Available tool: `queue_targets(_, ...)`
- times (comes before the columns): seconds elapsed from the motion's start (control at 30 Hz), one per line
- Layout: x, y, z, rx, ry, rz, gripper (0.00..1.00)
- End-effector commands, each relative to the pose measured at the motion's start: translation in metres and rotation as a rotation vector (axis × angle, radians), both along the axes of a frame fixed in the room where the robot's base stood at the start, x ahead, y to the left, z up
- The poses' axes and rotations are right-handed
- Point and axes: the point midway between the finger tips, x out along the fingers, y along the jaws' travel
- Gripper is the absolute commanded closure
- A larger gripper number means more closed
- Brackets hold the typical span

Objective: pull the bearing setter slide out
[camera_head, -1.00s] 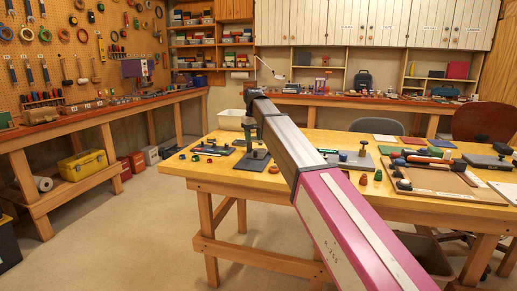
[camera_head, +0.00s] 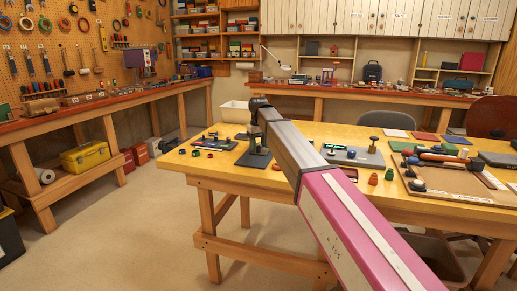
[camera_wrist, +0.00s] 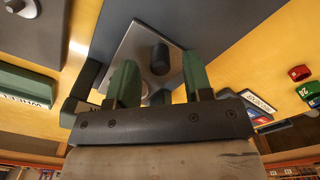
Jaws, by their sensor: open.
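In the wrist view, a grey metal plate with an upright black knob (camera_wrist: 160,58) lies below my gripper (camera_wrist: 160,66). It looks like the bearing setter slide, but no label on it is readable. My gripper's two green fingers are open, one on either side of the knob. I cannot tell whether either touches it. A dark flat base (camera_wrist: 205,22) extends behind the plate. In the head view, my gripper (camera_head: 254,133) points down over a dark base (camera_head: 254,160) on the yellow table (camera_head: 228,172). My arm hides part of this area.
A green block with a white label (camera_wrist: 28,84) lies left in the wrist view, near a grey plate with a round knob (camera_wrist: 22,8). Small red (camera_wrist: 300,73) and green pieces lie right.

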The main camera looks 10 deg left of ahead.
Motion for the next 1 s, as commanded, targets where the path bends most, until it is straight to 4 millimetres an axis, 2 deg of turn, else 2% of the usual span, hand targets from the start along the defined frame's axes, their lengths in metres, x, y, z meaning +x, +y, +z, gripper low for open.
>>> queue_targets(0.2,0.0,0.0,-0.016,0.001,-0.001,0.0,0.53)
queue_targets(0.5,0.0,0.0,-0.017,0.001,-0.001,0.0,0.53)
queue_targets(0.63,0.0,0.0,-0.017,0.001,-0.001,0.0,0.96)
queue_targets(0.67,0.0,0.0,-0.017,0.001,-0.001,0.0,1.0)
queue_targets(0.87,-0.003,0.0,-0.017,0.001,-0.001,0.0,1.0)
queue_targets(1.0,-0.02,0.0,-0.017,0.001,-0.001,0.0,1.0)
